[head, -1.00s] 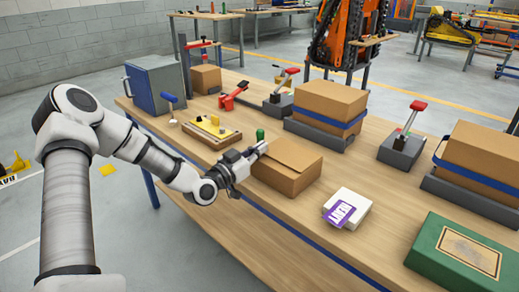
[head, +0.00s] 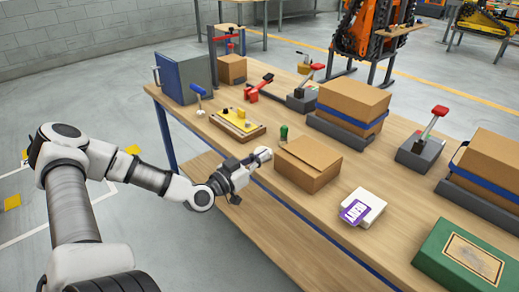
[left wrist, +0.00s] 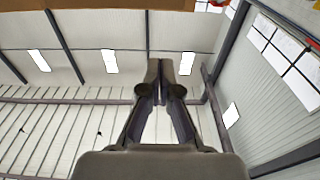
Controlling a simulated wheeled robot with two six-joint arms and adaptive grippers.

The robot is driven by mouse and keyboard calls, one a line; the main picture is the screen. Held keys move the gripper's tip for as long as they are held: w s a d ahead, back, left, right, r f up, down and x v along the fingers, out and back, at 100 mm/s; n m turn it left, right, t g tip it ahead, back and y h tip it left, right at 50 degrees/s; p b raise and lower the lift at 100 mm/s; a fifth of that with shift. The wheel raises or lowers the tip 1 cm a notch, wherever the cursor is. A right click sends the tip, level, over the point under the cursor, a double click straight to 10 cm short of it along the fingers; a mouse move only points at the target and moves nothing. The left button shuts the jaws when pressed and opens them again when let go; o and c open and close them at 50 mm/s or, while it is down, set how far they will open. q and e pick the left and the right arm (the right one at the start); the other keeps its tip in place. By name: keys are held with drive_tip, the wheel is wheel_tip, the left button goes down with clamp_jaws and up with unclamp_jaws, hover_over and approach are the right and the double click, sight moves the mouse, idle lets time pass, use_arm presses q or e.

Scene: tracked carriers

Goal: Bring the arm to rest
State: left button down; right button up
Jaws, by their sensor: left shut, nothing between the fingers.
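My left gripper (head: 262,156) is at the front edge of the wooden workbench (head: 270,205), just left of a closed cardboard box (head: 308,163). In the left wrist view its fingers (left wrist: 160,75) are together with nothing between them, against the ceiling and walls of the hall. Whether the fingertips touch the box cannot be told. My left arm comes in from the left over the floor. My right gripper is not in view.
Near the gripper stand a green-handled item (head: 283,133) and a wooden board with yellow parts (head: 238,124). A white box with a purple label (head: 362,207) and a green case (head: 465,255) lie to the right. The floor left of the bench is open.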

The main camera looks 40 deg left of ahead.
use_arm(q)
drive_tip(key=s+d+f+m+g+h+p, duration=0.1)
drive_tip(key=d+f+m+g, duration=0.1)
drive_tip(key=d+f, duration=0.1)
drive_tip(key=s+d+f+m+g+h, duration=0.1)
drive_tip(key=d+f+m+g, duration=0.1)
drive_tip(key=d+f, duration=0.1)
drive_tip(key=d+f+m+g+h+p, duration=0.1)
drive_tip(key=d+f+g, duration=0.2)
drive_tip(key=d, duration=0.2)
drive_tip(key=shift+s+d+f+m+h+p, duration=0.2)
drive_tip(key=shift+s+d+m+h+p, duration=0.1)
drive_tip(key=shift+s+m+h, duration=0.1)
drive_tip(key=s+d+f+g+p, duration=0.1)
drive_tip(key=s+d+f+g, duration=0.4)
drive_tip(key=s+d+f, duration=0.15)
drive_tip(key=s+d+f+n+g+y, duration=0.1)
drive_tip(key=s+f+n+g+y, duration=0.1)
drive_tip(key=s, duration=0.6)
drive_tip(key=s+d+f+n+g+y, duration=0.1)
drive_tip(key=s+f+n+g+y, duration=0.2)
drive_tip(key=s, duration=0.6)
wheel_tip(320, 180, down, 3)
drive_tip(key=shift+s+r+n+g+p, duration=0.15)
drive_tip(key=shift+n+g+p, duration=0.3)
drive_tip(key=shift+n+g, duration=0.65)
